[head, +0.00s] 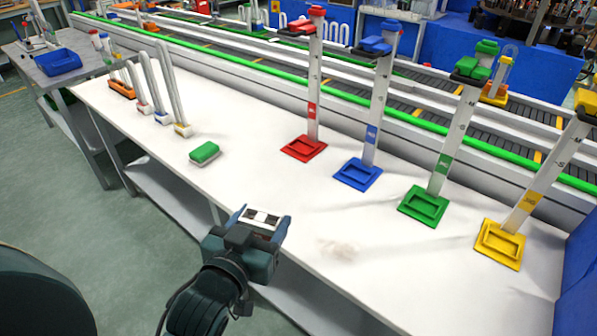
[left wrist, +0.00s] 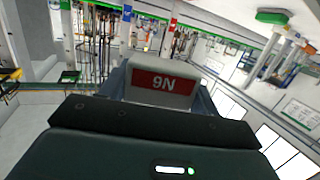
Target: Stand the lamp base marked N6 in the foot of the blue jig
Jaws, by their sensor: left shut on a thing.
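My left gripper (head: 263,217) is shut on a white block, the lamp base marked N6 (left wrist: 163,85). Its red label reads upside down in the left wrist view. The base is held over the front edge of the white table, left of and nearer than the jigs. The blue jig has a flat blue foot (head: 358,174) with a recessed frame, a pale upright post with a blue band, and a blue head (head: 376,46). Its foot looks empty and stands well apart from my gripper. My right gripper is not in view.
A red jig (head: 304,148), a green jig (head: 424,206) and a yellow jig (head: 500,243) flank the blue one. A green-topped block (head: 204,152) lies on the table (head: 240,110). Several U-shaped tubes (head: 178,95) stand at the left. A conveyor (head: 400,105) runs behind.

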